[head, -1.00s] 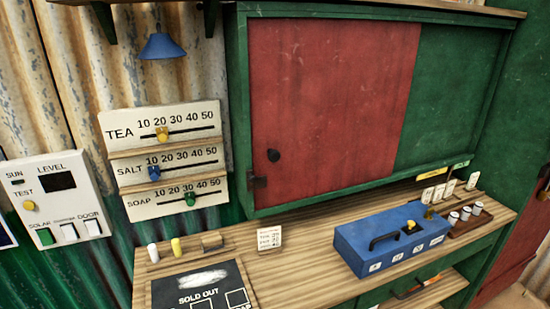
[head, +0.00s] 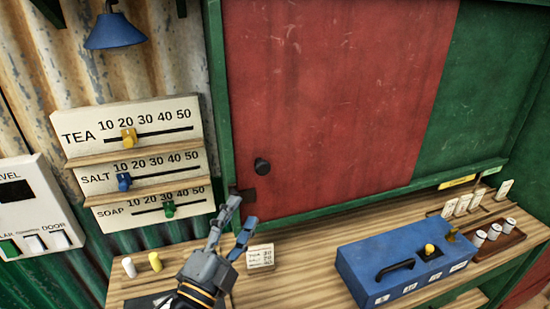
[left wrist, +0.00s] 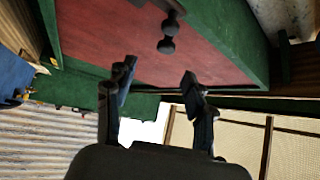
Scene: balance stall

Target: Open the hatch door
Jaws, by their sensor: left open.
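The hatch door is a red panel (head: 340,90) set in a green frame (head: 216,110), with its left edge against the frame's left side. A dark round knob (head: 262,166) sticks out near its lower left corner, and a dark latch piece (head: 243,195) sits below it at the frame. My left gripper (head: 241,211) is open and empty, below the knob and apart from it. In the left wrist view the knob (left wrist: 167,40) stands beyond the open fingers (left wrist: 157,80), with the red door (left wrist: 95,35) behind. My right gripper is out of view.
A wooden counter (head: 310,245) runs below the hatch, holding a blue box (head: 365,270), a small price card (head: 260,257) and two small pegs at left. Slider boards (head: 150,190) hang left of the frame, with a blue lamp (head: 114,32) above.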

